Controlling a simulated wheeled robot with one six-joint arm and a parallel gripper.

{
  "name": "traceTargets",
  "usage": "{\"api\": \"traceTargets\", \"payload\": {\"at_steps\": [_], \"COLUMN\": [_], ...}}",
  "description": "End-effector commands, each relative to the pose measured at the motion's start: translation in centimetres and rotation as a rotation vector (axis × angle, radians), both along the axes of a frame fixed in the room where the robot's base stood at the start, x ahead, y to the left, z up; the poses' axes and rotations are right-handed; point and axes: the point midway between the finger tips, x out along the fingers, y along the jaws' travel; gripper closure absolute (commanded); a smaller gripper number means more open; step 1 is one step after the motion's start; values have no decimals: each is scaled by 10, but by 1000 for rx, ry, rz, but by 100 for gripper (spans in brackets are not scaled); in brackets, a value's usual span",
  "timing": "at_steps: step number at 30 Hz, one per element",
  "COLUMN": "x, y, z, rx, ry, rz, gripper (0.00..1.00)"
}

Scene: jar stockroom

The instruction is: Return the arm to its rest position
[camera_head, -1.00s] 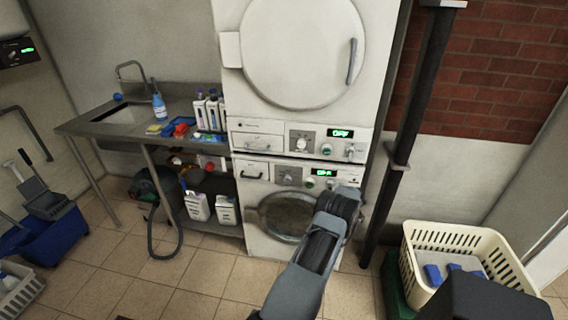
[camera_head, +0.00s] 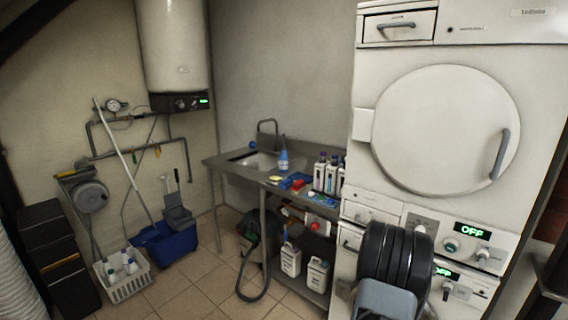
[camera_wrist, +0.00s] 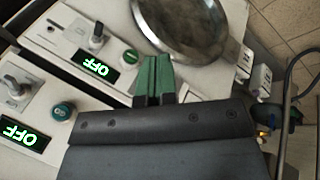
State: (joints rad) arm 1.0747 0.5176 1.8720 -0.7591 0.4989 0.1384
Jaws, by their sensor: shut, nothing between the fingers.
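My gripper (camera_wrist: 154,80) shows in the wrist view as two green fingers close together, shut and empty. It is in front of the control panels of the stacked machines, apart from anything I can make out. In the head view my dark arm is raised at the lower right, in front of the lower machine (camera_head: 340,268); it hides much of that machine's front, and the fingers do not show there. The upper machine (camera_head: 445,130) has a closed round door.
A steel sink counter (camera_head: 225,165) with bottles stands left of the machines. Jugs (camera_head: 290,260) sit below it. A blue bucket (camera_head: 165,250) and a white basket (camera_head: 125,285) stand on the floor. A water heater (camera_head: 175,50) hangs on the wall. Some tiled floor is clear.

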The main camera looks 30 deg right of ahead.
Motion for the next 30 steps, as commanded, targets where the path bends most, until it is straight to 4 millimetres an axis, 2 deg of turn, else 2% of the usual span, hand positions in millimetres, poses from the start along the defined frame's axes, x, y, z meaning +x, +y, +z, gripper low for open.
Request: {"api": "traceTargets", "payload": {"at_steps": [1, 5, 6, 8, 9, 11, 12, 15, 18, 21, 25, 30], "x": [19, 48, 55, 62, 64, 65, 64, 59, 54, 52, 53, 53], "y": [37, 132, 162, 208, 239, 284, 313, 373, 414, 441, 462, 474], "z": [20, 54, 64, 77, 86, 98, 106, 123, 139, 156, 175, 178], "rx": [37, 156, 193, 249, 285, 337, 368, 424, 440, 426, 414, 417], "ry": [-7, -25, -33, -48, -59, -79, -94, -139, -193, -238, -283, -286], "rz": [7, 25, 40, 70, 95, 138, 173, 270, 384, 502, 605, 653], "gripper": [100, 100, 100, 100, 100, 100, 100, 100, 100, 100, 100, 100]}}
